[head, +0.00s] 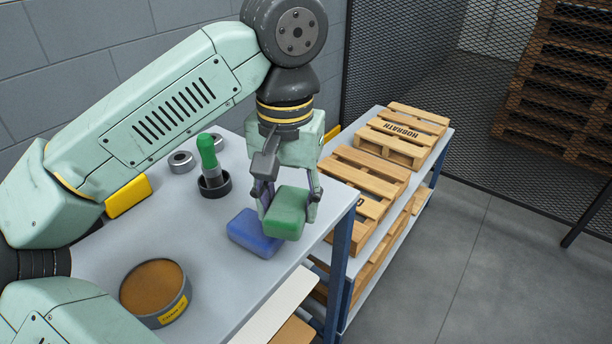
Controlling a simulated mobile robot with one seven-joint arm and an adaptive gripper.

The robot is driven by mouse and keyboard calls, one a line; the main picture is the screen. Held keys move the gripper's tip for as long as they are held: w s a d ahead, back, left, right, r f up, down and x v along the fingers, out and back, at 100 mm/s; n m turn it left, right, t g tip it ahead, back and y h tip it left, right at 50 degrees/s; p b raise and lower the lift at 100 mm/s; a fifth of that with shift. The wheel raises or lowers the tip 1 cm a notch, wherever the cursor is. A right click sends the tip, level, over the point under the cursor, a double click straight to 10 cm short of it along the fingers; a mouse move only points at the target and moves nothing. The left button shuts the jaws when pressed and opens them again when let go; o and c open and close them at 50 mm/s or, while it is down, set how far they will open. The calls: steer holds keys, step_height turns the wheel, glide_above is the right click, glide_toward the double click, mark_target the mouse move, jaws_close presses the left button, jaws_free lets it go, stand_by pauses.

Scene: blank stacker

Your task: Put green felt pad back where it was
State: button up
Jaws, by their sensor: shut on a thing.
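The green felt pad (287,213) is a thick rounded block between the fingers of my gripper (289,200). My gripper is shut on it and points down. The pad is just above and to the right of a blue pad (254,234), which lies on the grey table. The green pad overlaps the blue one in this view. I cannot tell whether the two touch.
A green-handled tool (208,152) stands in a dark round holder behind, near small metal rings (181,161). A round tin with brown contents (153,287) is at the front left. A yellow block (128,196) is at the left. Wooden pallets (365,180) lie beyond the table's right edge.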

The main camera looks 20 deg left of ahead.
steer(key=w, duration=0.3)
steer(key=w+p, duration=0.1)
steer(key=w, duration=0.2)
steer(key=w+p, duration=0.1)
steer(key=w, duration=0.2)
steer(key=shift+w+a+f, duration=0.1)
steer(key=shift+w+f, duration=0.25)
steer(key=shift+w+f+p, duration=0.2)
steer(key=shift+f+p, duration=0.5)
steer(key=shift+f, duration=1.2)
steer(key=shift+f, duration=0.1)
steer(key=o, duration=1.2)
step_height(320, 180, up, 12)
steer(key=shift+r+b, duration=0.15)
steer(key=shift+b, duration=0.3)
